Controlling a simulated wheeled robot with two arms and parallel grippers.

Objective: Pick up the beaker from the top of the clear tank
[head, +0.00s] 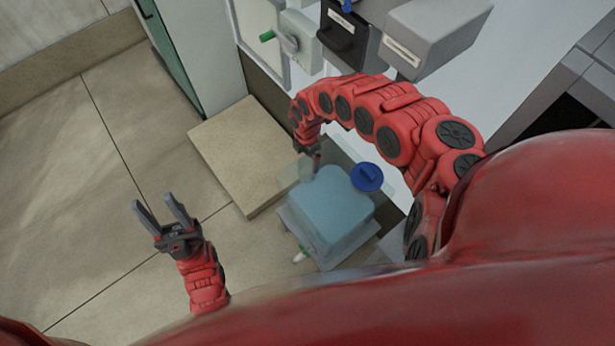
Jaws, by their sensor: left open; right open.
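The clear tank (338,213) holds bluish liquid and stands low in the middle of the head view, with a round blue cap (367,177) at its upper right. A small, faint, see-through shape at the tank's upper left corner looks like the beaker (305,170). My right gripper (314,161) is open and right at the beaker, partly hidden by its own wrist. I cannot tell whether its fingers touch or straddle the beaker. My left gripper (153,201) is open and empty, well left of the tank, above the tiled floor.
A beige slab (240,155) lies left of the tank. A green-handled valve (285,36), a black box (347,42) and a grey box (433,37) are mounted behind. A small valve (301,255) juts from the tank's lower left. Floor on the left is clear.

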